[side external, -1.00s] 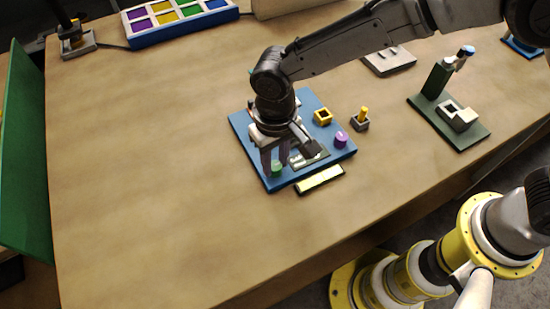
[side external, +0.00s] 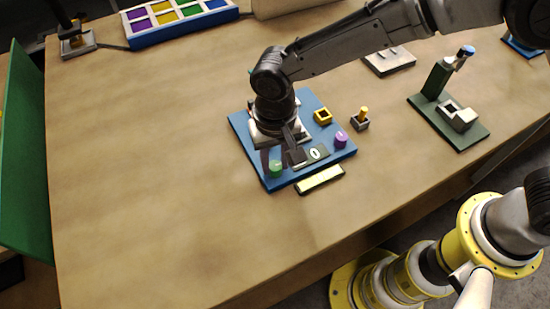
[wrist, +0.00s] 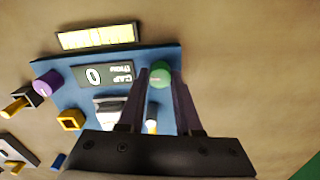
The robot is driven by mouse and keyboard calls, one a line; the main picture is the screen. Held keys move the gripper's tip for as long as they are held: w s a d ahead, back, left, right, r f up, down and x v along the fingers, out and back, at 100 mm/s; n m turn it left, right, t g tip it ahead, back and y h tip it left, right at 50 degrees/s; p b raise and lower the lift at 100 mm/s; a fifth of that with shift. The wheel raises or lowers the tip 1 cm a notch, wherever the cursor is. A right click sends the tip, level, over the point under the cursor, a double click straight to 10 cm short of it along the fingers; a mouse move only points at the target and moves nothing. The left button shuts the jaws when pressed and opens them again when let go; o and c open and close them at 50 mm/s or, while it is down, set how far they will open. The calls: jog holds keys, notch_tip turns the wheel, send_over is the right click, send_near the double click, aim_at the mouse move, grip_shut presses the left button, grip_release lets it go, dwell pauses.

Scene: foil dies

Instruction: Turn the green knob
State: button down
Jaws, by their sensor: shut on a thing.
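The green knob (side external: 275,169) stands at the near left corner of the blue board (side external: 240,128). In the wrist view the green knob (wrist: 160,77) sits between the tips of my gripper (wrist: 160,84), with one finger on each side, and a pale mark shows on its top. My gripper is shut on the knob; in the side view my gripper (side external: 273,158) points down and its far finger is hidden.
A purple knob (side external: 341,139), a yellow square socket (side external: 322,116) and a dark label plate with white marks (side external: 317,153) are on the board. A pale yellow strip (side external: 320,179) lies in front. A yellow-topped peg (side external: 361,119) and a green stand (side external: 458,133) are right.

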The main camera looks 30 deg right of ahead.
aim_at(276, 164)
jog(key=c, duration=0.6)
grip_release()
jog(key=shift+r, duration=0.15)
notch_tip(276, 164, up, 14)
jog(key=shift+w+d+f, duration=0.1)
jog(key=shift+f, duration=0.1)
